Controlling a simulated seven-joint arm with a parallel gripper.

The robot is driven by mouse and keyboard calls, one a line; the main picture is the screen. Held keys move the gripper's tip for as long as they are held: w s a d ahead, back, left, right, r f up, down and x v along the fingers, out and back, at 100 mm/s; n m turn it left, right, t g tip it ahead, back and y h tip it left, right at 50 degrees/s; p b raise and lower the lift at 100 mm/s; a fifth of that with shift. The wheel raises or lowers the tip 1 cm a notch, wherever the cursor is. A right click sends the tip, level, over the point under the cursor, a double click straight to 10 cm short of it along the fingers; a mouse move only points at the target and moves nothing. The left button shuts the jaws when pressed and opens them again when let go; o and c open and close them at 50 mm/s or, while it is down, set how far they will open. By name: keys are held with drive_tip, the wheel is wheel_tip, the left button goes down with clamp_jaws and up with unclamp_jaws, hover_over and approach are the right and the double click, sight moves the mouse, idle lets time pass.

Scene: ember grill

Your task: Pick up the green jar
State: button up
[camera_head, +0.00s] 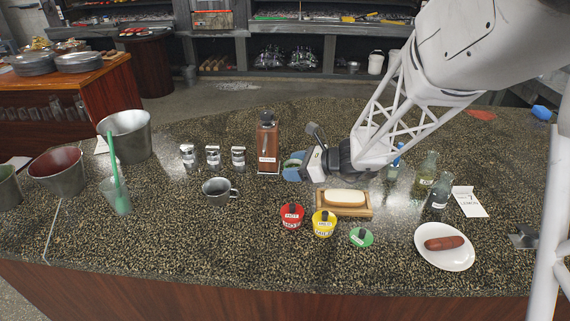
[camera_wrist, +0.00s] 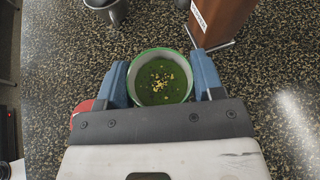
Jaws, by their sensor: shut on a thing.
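The green jar is open at the top, with a green rim and dark green contents with yellow bits. It sits between the blue fingers of my gripper (camera_wrist: 160,85) in the wrist view, where the jar (camera_wrist: 146,54) shows from above. In the head view my gripper (camera_head: 293,168) is beside the brown bottle, and the jar (camera_head: 291,162) is mostly hidden by the fingers. My gripper is shut on the jar. A green lid with a dark knob (camera_head: 361,237) lies on the counter. I cannot tell whether the jar touches the counter.
A brown bottle (camera_head: 267,145) stands close left of the jar. A red jar (camera_head: 291,216), a yellow jar (camera_head: 323,223) and a wooden tray with a white block (camera_head: 344,198) are in front. A metal mug (camera_head: 217,191) is at left. A sausage plate (camera_head: 444,258) lies right.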

drive_tip(key=shift+s+d, duration=0.4)
drive_tip(key=shift+d, duration=1)
drive_tip(key=shift+s+d, duration=0.45)
drive_tip(key=shift+d, duration=0.9)
drive_tip(key=shift+s+d, duration=0.4)
drive_tip(key=shift+d, duration=1)
drive_tip(key=shift+d, duration=0.1)
